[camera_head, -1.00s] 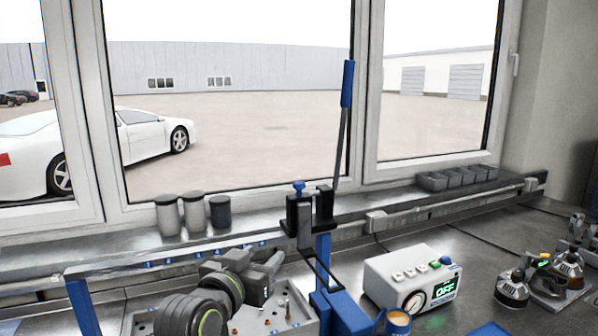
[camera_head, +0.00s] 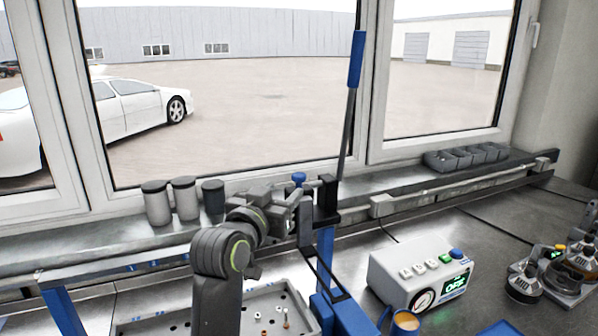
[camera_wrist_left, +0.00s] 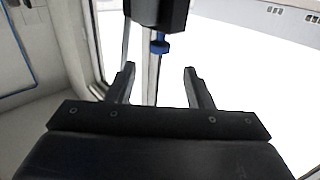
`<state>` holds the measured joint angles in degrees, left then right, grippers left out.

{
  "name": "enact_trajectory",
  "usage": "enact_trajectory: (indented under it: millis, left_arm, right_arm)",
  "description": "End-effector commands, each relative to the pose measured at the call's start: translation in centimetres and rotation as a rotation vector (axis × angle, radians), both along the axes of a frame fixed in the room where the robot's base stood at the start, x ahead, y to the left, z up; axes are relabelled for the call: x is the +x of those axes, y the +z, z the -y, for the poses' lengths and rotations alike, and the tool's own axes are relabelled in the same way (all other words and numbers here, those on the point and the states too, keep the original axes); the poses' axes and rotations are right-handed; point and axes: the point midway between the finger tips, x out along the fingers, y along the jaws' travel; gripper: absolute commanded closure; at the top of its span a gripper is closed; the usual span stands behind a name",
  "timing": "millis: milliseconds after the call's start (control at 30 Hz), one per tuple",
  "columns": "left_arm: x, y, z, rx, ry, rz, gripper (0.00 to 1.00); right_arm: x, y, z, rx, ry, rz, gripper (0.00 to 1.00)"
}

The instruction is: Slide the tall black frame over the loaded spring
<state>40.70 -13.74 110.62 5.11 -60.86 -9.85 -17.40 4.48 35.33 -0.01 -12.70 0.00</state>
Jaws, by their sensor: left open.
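The blue press (camera_head: 326,250) carries a black head (camera_head: 327,205) with a blue knob (camera_head: 299,179) on top. A thin black frame (camera_head: 330,276) shows below the head; I cannot tell if it is the tall one. My left gripper (camera_head: 308,193) is at the head, just below the knob, and partly merges with the dark parts. In the left wrist view its fingers (camera_wrist_left: 160,85) are open with nothing between them. The blue knob (camera_wrist_left: 160,47) and a black block (camera_wrist_left: 158,12) lie beyond the tips. I cannot make out the spring. My right gripper is not in view.
A lever with a blue handle (camera_head: 356,60) rises from the press. A grey tray (camera_head: 180,325) with small parts is at the bottom. Grey canisters (camera_head: 184,198) stand on the sill.

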Motion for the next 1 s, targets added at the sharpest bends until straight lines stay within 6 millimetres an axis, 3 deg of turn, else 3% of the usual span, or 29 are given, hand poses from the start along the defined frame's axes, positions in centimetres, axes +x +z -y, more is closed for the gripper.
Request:
enact_trajectory:
  millis: [133,600,1000]
  left_arm:
    - [2.1,0.2,0.9,0.002,-0.001,-0.001,0.53]
    - [7.6,0.1,3.2,0.001,0.000,-0.002,0.53]
    - [9.0,0.0,3.7,0.000,0.000,0.001,0.53]
  right_arm:
    - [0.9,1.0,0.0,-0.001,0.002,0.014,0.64]
    - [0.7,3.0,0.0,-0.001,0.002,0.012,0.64]
    - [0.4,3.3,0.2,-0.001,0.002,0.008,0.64]
